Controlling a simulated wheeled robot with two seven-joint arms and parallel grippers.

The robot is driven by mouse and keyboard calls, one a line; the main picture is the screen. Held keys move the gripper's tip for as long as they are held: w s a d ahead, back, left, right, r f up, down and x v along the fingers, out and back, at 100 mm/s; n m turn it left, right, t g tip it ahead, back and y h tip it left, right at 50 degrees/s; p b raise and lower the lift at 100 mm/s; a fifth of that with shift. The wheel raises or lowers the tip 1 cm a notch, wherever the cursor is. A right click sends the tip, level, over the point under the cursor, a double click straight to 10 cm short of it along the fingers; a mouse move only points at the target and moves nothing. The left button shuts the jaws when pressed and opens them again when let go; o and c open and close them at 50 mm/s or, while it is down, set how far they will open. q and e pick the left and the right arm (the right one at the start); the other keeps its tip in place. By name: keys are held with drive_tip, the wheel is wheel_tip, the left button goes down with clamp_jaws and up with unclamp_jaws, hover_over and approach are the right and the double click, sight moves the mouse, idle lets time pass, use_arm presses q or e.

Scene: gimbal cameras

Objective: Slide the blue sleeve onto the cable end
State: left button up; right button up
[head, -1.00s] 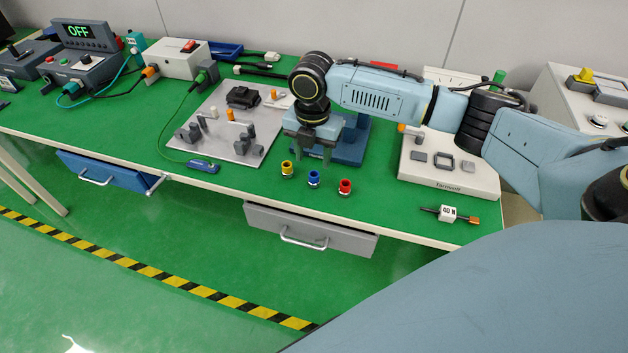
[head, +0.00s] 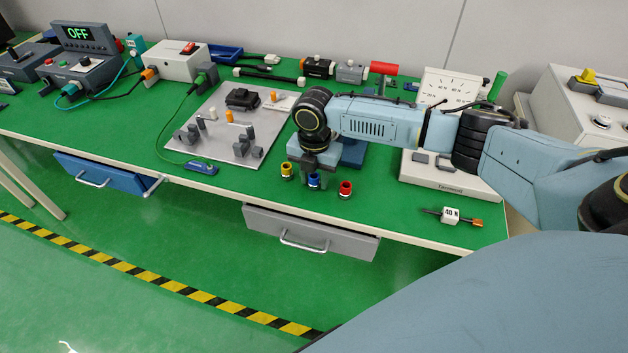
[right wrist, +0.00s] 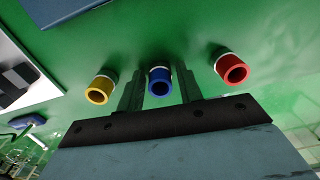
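The blue sleeve (head: 314,181) stands upright on the green bench near its front edge, between a yellow sleeve (head: 287,171) and a red sleeve (head: 345,189). My right gripper (head: 312,181) points down at it. In the right wrist view, the two fingers (right wrist: 160,88) stand apart on either side of the blue sleeve (right wrist: 160,82), with green showing between, so the gripper looks open. A dark cable with a white end (head: 268,74) lies at the back; I cannot tell which end the task means. My left gripper is not in view.
A grey fixture plate (head: 190,145) with posts stands left of my right gripper. A blue block (head: 353,152) is behind the gripper. An open grey drawer (head: 262,220) juts out below.

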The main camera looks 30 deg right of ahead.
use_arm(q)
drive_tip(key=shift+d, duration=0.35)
use_arm(e)
clamp_jaws()
drive_tip(key=shift+r, duration=0.15)
